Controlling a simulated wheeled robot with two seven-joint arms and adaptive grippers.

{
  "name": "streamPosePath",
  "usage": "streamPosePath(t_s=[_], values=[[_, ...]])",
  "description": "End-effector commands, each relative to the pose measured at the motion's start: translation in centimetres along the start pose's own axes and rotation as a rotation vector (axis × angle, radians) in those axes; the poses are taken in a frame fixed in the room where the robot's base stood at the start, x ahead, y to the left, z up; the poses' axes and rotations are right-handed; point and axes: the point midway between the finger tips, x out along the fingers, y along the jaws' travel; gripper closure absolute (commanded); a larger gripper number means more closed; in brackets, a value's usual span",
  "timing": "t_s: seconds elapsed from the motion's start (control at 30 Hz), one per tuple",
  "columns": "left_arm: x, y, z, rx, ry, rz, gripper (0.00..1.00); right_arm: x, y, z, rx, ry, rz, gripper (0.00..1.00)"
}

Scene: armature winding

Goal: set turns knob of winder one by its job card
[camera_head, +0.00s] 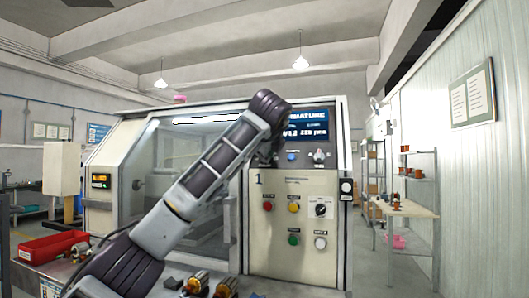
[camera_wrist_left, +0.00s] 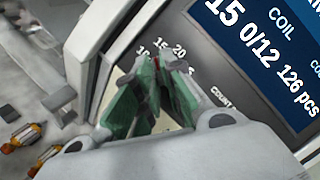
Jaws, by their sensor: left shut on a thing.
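Winder one (camera_head: 293,234) is a pale cabinet marked 1, with buttons and a blue display (camera_head: 305,123) at the top. My left arm reaches up across its front and hides the gripper in the head view. In the left wrist view my left gripper (camera_wrist_left: 160,78) has its green-padded fingers shut on the turns knob, which they almost wholly hide. Scale marks 10, 15 and 20 (camera_wrist_left: 179,44) show just beyond the fingertips. The display beside them (camera_wrist_left: 268,50) reads 15, 0/12 and 126 pcs. The knob's pointer is hidden. My right gripper is out of view.
Another knob (camera_head: 319,157) and a blue button (camera_head: 292,156) sit below the display. A black selector (camera_head: 320,207) is lower down. A red bin (camera_head: 52,246), a blue-edged sheet (camera_head: 58,290) and wound armatures (camera_head: 196,282) lie in front. I cannot read the sheet.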

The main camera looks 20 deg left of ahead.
Motion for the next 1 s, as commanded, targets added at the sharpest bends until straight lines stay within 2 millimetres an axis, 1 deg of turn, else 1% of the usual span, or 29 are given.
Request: streamPosePath(t_s=[0.3,0.6,0.8,1.0], values=[[-0.1,-0.4,0.2,-0.229,0.0,0.096,1.0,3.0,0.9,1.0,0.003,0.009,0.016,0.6],[0.0,-0.6,0.2,-0.403,0.001,0.168,1.0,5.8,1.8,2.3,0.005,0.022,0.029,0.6],[0.0,-0.6,0.2,-0.474,0.0,0.197,1.0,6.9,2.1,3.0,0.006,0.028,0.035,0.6],[0.0,-0.6,0.2,-0.507,-0.001,0.21,1.0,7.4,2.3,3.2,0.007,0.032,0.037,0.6]])
